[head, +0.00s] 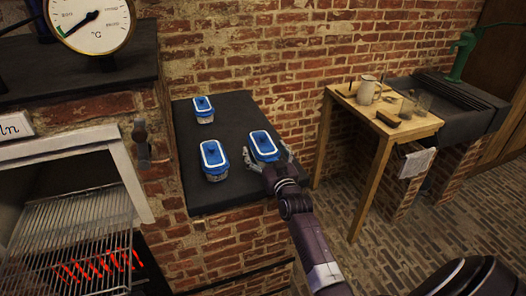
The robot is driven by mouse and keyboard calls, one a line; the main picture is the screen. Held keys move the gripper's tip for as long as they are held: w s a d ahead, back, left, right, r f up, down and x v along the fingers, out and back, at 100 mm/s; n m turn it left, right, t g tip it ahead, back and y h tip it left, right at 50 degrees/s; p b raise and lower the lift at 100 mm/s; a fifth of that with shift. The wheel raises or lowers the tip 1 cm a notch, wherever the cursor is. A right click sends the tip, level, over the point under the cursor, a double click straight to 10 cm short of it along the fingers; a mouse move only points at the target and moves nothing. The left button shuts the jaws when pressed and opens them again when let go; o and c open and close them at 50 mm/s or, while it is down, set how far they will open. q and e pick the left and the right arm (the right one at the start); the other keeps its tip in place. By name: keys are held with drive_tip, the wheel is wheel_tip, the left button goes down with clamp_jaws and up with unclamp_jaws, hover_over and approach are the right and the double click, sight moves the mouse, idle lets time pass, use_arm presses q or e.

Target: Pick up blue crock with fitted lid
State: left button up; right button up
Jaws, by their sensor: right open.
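Three containers with blue, white-edged lids stand on a dark slab. One blue-lidded container (203,108) is at the back. Another blue-lidded container (214,158) is at the front left. The third blue-lidded container (264,146) is at the right, by my right gripper (268,163). I cannot tell from the picture which of them is the blue crock. My right gripper is open, with its fingers around the near end of the right container; whether they touch it is unclear. My left gripper is not in view.
The dark slab (235,190) tops a brick block against a brick wall. At left is an open oven with a wire rack (75,230) and glowing red bars. A wooden table (345,125) with a mug (368,90) stands at right. The slab's middle back is clear.

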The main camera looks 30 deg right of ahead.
drive_tip(key=shift+x, duration=0.85)
drive_tip(key=shift+w+f, duration=0.1)
drive_tip(key=c, duration=1.7)
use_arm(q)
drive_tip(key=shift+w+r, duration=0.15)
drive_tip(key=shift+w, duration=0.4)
use_arm(e)
drive_tip(key=shift+r, duration=0.25)
drive_tip(key=shift+c, duration=0.2)
